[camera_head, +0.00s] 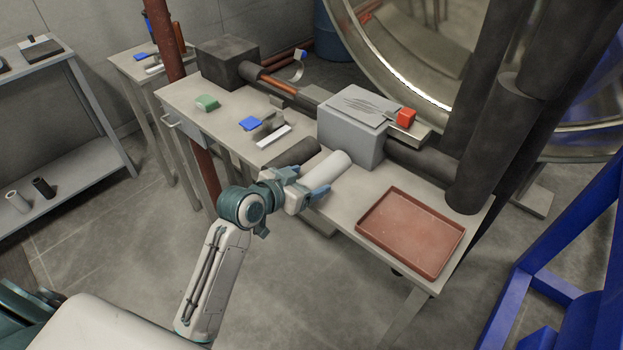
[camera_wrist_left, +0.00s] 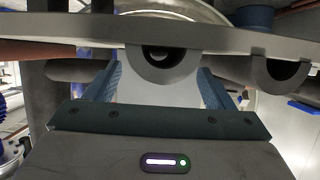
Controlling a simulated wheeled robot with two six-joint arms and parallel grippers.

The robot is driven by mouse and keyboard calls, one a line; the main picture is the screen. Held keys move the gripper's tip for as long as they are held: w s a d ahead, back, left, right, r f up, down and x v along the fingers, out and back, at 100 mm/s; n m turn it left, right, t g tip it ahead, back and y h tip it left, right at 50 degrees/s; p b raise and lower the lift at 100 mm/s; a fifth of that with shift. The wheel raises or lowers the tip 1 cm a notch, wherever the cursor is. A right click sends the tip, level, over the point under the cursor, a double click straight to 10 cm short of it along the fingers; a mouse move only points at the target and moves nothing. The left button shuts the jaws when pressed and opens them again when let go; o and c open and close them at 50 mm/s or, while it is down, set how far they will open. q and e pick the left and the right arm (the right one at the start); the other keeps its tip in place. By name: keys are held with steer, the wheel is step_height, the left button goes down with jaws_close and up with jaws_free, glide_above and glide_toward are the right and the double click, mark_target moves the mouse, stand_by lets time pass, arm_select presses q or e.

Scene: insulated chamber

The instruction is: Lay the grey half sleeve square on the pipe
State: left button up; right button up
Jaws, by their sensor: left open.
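A light grey half sleeve (camera_head: 330,166) lies hollow side down near the front edge of the table, beside the grey block. My left gripper (camera_head: 306,182) is open at its near end. In the left wrist view, which looks upside down, the fingers stand on either side of the light grey half sleeve (camera_wrist_left: 160,88), with gaps visible. A darker half sleeve (camera_head: 292,153) lies to its left; it also shows in the left wrist view (camera_wrist_left: 278,76). The pipe (camera_head: 280,87) runs along the back, with a bare copper-coloured stretch between dark covered parts. My right gripper is out of view.
The grey block (camera_head: 351,140) stands behind the sleeves, with a red object (camera_head: 406,118) near its top. A red-brown tray (camera_head: 365,233) is at right. Blue (camera_head: 250,124) and green (camera_head: 207,103) items lie at left. A dark vertical column (camera_head: 487,140) borders the right end.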

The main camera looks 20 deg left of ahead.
arm_select(q)
steer(key=v, duration=0.9)
steer(key=shift+s+a+r, duration=0.15)
steer(key=shift+s+r, duration=0.05)
steer(key=shift+s, duration=0.15)
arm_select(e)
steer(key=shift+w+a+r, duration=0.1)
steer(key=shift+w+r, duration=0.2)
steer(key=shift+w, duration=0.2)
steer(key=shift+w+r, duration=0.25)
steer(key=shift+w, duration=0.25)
arm_select(q)
steer(key=shift+f, duration=0.1)
